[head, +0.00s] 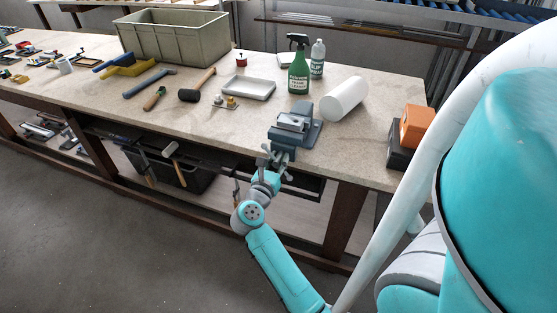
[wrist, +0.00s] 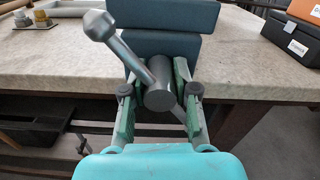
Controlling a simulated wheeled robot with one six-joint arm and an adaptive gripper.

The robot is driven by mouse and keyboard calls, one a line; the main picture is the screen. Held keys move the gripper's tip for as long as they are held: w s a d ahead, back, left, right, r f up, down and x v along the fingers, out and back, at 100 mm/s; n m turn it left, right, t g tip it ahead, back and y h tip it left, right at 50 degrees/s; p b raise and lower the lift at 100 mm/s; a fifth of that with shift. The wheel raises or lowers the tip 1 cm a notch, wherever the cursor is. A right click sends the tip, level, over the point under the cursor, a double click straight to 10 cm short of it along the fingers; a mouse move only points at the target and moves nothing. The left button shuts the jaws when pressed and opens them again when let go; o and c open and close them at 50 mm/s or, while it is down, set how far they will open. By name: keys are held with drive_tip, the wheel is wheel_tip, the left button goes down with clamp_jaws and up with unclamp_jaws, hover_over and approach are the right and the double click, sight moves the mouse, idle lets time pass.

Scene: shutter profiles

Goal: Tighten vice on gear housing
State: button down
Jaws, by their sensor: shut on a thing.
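The blue-grey vice (head: 283,138) is mounted at the front edge of the workbench. A light grey block, apparently the gear housing (head: 292,122), sits at its jaws; I cannot tell how tightly it is clamped. In the wrist view the vice body (wrist: 165,42) fills the top middle, and the housing is out of sight there. The vice handle (wrist: 138,63) is a tilted bar with a ball end, passing through a round screw head (wrist: 162,95). My gripper (wrist: 160,98) is shut on this screw head, with green pads on either side. It also shows in the head view (head: 270,162).
A white roll (head: 345,99), green spray bottle (head: 298,68) and metal tray (head: 248,88) stand behind the vice. An orange box (head: 416,127) is on the right. A mallet (head: 196,87) lies left. A dark crate (head: 170,172) with tools is under the bench (head: 345,150).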

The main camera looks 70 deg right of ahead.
drive_tip(key=shift+m, duration=0.4)
drive_tip(key=m, duration=0.3)
drive_tip(key=shift+m, duration=0.3)
drive_tip(key=shift+s+m, duration=0.1)
drive_tip(key=shift+m, duration=1.5)
drive_tip(key=c, duration=0.9)
unclamp_jaws()
drive_tip(key=a, duration=1.2)
drive_tip(key=shift+s, duration=0.25)
